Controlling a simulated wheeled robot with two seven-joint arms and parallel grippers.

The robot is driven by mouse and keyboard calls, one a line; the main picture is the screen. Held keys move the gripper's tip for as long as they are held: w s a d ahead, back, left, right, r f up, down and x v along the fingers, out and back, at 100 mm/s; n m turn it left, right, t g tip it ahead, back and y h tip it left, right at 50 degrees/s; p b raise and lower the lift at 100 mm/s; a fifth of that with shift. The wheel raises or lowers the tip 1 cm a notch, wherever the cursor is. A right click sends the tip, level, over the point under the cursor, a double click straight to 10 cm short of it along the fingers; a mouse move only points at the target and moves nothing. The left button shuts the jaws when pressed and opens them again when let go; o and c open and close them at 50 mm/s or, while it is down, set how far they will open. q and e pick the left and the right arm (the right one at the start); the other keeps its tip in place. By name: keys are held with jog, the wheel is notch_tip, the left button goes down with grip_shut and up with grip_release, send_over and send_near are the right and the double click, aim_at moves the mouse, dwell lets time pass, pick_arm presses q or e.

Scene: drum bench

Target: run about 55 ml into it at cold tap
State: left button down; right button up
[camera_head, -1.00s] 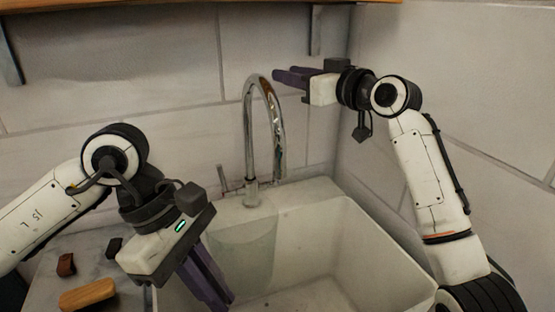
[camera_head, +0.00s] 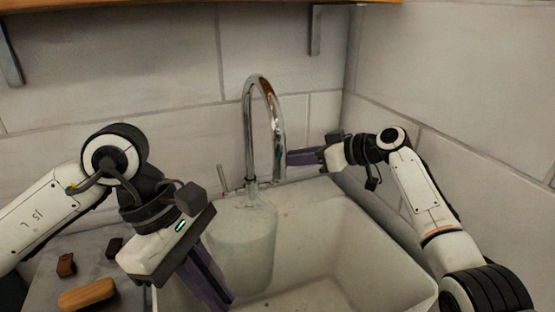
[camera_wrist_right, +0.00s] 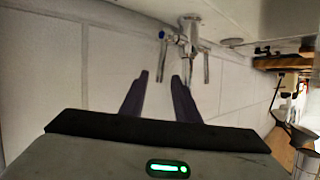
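A chrome gooseneck tap (camera_head: 248,130) stands at the back of the sink. A thin lever (camera_head: 224,178) shows at its left. In the right wrist view the tap fittings (camera_wrist_right: 190,32) lie beyond my fingertips, with a blue-marked handle (camera_wrist_right: 163,35) on their left. A clear vessel (camera_head: 245,245) shows in the sink below the spout; its contents are hard to read. My left gripper (camera_head: 215,295) points down at the vessel's left side, and its grip is unclear. My right gripper (camera_head: 290,158) is just right of the spout; its fingers (camera_wrist_right: 159,76) are apart and empty.
The white sink (camera_head: 350,235) has open room right of the vessel. A wooden block (camera_head: 87,294) and two small dark pieces (camera_head: 66,265) lie on the grey counter at left. Tiled walls close off the back and right, with a shelf above.

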jog(key=shift+x, duration=2.55)
jog(key=shift+c, duration=0.5)
grip_shut()
